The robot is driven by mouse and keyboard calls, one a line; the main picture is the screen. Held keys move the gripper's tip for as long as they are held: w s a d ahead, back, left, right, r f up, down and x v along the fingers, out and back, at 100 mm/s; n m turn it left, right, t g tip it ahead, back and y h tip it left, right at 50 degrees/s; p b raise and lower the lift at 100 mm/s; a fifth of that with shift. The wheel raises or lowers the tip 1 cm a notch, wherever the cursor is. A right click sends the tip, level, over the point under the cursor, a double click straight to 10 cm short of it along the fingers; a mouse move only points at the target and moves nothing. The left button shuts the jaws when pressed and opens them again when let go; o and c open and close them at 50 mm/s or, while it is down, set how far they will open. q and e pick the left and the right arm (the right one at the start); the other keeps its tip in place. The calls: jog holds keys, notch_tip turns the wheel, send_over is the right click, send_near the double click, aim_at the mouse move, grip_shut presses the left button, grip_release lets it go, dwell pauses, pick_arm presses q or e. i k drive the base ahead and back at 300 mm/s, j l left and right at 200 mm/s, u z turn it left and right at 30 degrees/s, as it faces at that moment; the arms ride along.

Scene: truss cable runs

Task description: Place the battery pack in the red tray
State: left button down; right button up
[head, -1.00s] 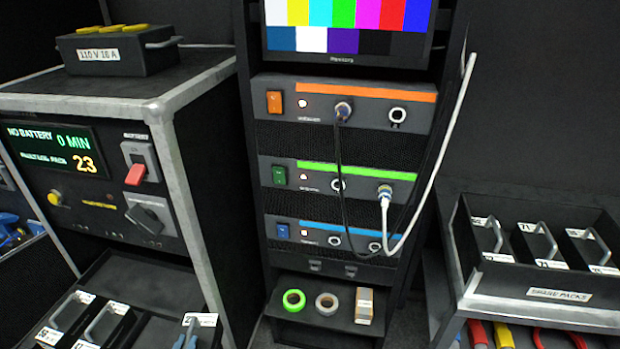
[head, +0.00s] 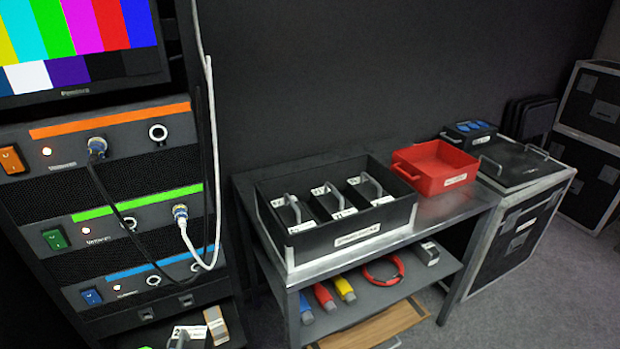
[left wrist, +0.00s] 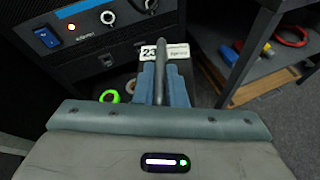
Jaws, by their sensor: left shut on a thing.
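The battery pack (left wrist: 176,52) has a white label reading 23. In the left wrist view my left gripper (left wrist: 163,88) is shut on its upright handle. The pack's body is mostly hidden behind the fingers. In the head view only the top of the pack (head: 187,336) shows at the bottom edge, in front of the rack. My right gripper is out of view.
The black spare packs bin (head: 352,236), with several handled packs, stands on the metal bench (head: 462,208).

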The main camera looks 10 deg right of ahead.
aim_at(432, 174)
jog(key=z, duration=0.95)
jog(key=i+l, duration=0.4)
jog(key=l, duration=0.15)
jog(key=i+l, duration=0.35)
jog(key=l, duration=0.2)
jog(key=i+l+z, duration=0.1)
jog(key=i+l, duration=0.3)
jog(key=l, duration=0.15)
jog(key=i+l, duration=0.4)
jog(key=l, duration=0.15)
